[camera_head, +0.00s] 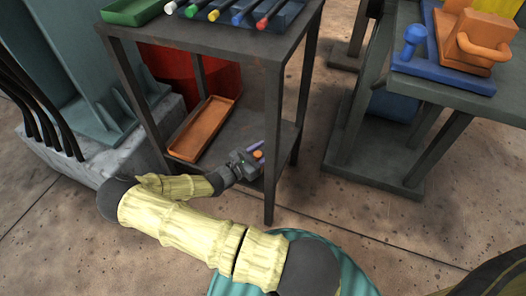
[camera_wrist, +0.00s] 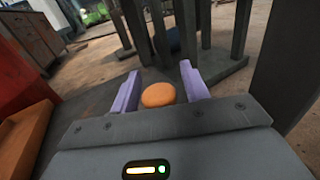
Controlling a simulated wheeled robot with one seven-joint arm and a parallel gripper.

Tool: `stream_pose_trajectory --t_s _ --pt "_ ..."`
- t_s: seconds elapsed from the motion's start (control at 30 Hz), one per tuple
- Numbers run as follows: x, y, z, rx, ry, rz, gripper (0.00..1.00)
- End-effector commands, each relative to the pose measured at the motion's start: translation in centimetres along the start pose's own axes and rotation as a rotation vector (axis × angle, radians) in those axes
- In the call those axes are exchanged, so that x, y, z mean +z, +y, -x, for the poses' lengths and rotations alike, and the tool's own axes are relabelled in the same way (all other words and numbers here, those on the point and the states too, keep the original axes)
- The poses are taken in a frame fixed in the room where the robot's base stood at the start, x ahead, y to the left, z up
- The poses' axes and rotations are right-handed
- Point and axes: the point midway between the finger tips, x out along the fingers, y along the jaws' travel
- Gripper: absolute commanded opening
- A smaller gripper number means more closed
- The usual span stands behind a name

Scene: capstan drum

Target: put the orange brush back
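A rounded orange thing (camera_wrist: 158,95), likely the orange brush's end, sits between the purple fingers of my gripper (camera_wrist: 160,90) in the wrist view. The fingers are spread, with a small gap on each side of it. In the head view my gripper (camera_head: 254,151) is at the right part of the stand's lower shelf (camera_head: 235,130), and a bit of orange (camera_head: 258,155) shows at its fingers. The rest of the brush is hidden. On the stand's top, a rack (camera_head: 285,15) holds several coloured handles in a row: red, green, yellow and blue.
An orange tray (camera_head: 203,127) lies on the lower shelf, left of my gripper. Stand legs (camera_head: 272,150) rise close by. A green tray (camera_head: 130,10) is on top. At right, a table (camera_head: 440,88) carries a blue tray with an orange block. Floor between the stands is clear.

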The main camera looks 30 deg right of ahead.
Motion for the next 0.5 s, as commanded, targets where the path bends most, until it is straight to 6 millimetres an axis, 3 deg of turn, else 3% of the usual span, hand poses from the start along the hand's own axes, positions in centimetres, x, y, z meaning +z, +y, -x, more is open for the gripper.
stream_pose_trajectory --t_s 0.27,0.5 --pt "0.4 0.1 0.8 0.002 0.001 -0.001 0.46" --pt "0.6 0.1 4.8 0.004 0.002 0.000 0.46"
